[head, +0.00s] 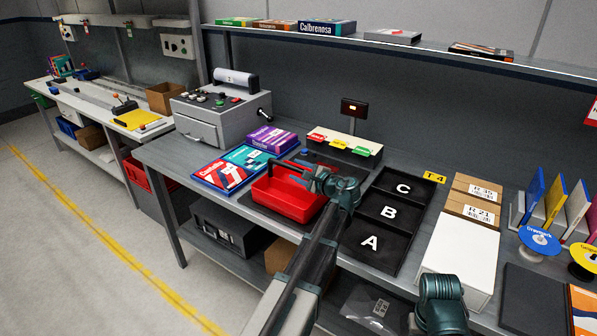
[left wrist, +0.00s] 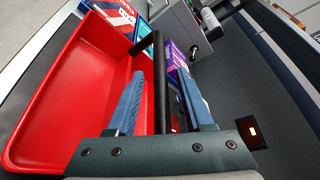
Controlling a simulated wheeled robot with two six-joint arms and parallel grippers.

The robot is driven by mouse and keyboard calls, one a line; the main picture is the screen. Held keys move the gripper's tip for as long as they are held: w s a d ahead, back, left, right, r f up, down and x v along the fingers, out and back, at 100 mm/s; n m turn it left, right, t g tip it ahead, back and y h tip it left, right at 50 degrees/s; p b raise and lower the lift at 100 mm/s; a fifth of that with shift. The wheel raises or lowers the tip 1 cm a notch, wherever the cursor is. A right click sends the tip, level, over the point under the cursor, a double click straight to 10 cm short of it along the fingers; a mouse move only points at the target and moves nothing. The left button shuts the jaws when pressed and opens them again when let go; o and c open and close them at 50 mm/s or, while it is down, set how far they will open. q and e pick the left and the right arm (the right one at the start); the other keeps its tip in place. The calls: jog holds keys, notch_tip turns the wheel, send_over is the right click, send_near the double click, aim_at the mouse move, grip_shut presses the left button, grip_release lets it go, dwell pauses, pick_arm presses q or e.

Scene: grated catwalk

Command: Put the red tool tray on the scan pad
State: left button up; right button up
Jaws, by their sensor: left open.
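The red tool tray (head: 283,205) sits on the table in front of my left arm, and its red basin fills the left of the left wrist view (left wrist: 75,85). A dark bar (left wrist: 159,85), apparently its handle, lies between the blue fingers of my left gripper (left wrist: 160,95). The jaws are open, one finger on each side of the bar. In the head view my left gripper (head: 303,176) is over the tray's back side, partly hidden by its wrist. A dark flat mat (head: 254,212) shows around the tray; I cannot tell if it is the scan pad.
Books (head: 229,170) lie left of the tray, and a purple box (head: 272,139) is behind it. A black three-part tray (head: 388,213) marked A, B, C is to the right. A white box (head: 461,254) and a dark flat panel (head: 533,298) are farther right.

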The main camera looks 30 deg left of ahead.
pick_arm(q)
jog(key=shift+r, duration=0.2)
jog(key=p+v, duration=0.2)
jog(key=v, duration=1)
jog(key=shift+p, duration=0.35)
jog(key=shift+s+f, duration=0.1)
jog(key=shift+s, duration=0.05)
